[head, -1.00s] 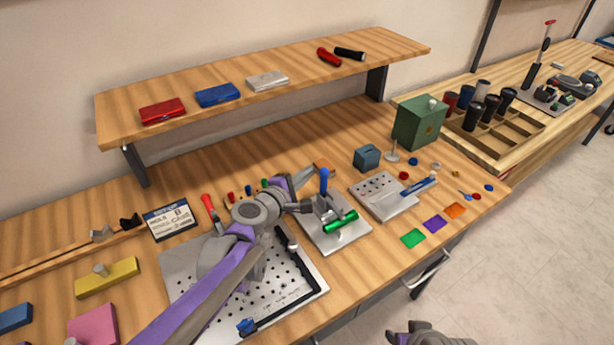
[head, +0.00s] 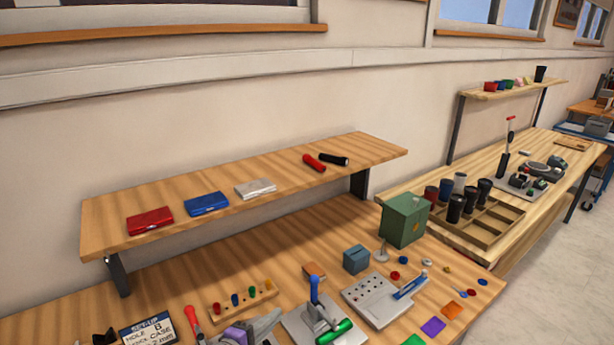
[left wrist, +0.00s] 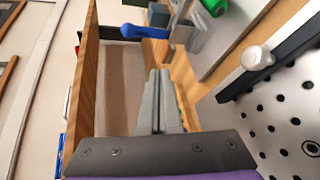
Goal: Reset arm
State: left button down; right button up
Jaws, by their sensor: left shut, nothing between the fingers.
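My left gripper (head: 255,328) shows at the bottom edge of the head view, cut off by the frame. It is left of a metal fixture (head: 296,325) with a blue lever (head: 314,291) and a green cylinder (head: 333,329). In the left wrist view its grey fingers (left wrist: 159,76) are shut together and empty. The blue lever (left wrist: 145,30) and part of the green cylinder (left wrist: 215,6) appear beyond the fingertips, and no contact is visible. My right gripper is not in view.
A perforated plate (left wrist: 285,120) fills the right of the wrist view. A shelf (head: 110,222) holding coloured cases spans the bench. A peg rack (head: 242,300), a grey plate (head: 375,302) and a green box (head: 403,220) stand on the bench. A second bench (head: 560,180) is at right.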

pick_arm(q)
jog(key=s+m+g, duration=0.1)
jog(key=s+m, duration=0.1)
jog(key=s, duration=0.1)
jog(key=s+f+m+g+y+p, duration=0.1)
jog(key=s+m, duration=0.2)
jog(key=s+f+m+g+p, duration=0.1)
jog(key=s+m+g, duration=0.1)
jog(key=s+m, duration=0.1)
jog(key=shift+s+a+f, duration=0.15)
jog(key=shift+s+a, duration=0.05)
jog(key=shift+s, duration=0.25)
jog(key=s+a+m+y, duration=0.1)
jog(key=s, duration=0.1)
jog(key=s+a+f+m+g+y+p, duration=0.1)
jog(key=s+a+f+m+g+y, duration=0.1)
jog(key=s+m, duration=0.1)
jog(key=shift+s+a+p, duration=0.3)
jog(key=shift+s+p, duration=0.05)
jog(key=s+a+m+y, duration=0.1)
jog(key=s+a, duration=0.1)
jog(key=s+a+f+m+g+y+p, duration=0.1)
jog(key=s+a+m+y, duration=0.1)
jog(key=s+a, duration=0.1)
jog(key=shift+f, duration=0.1)
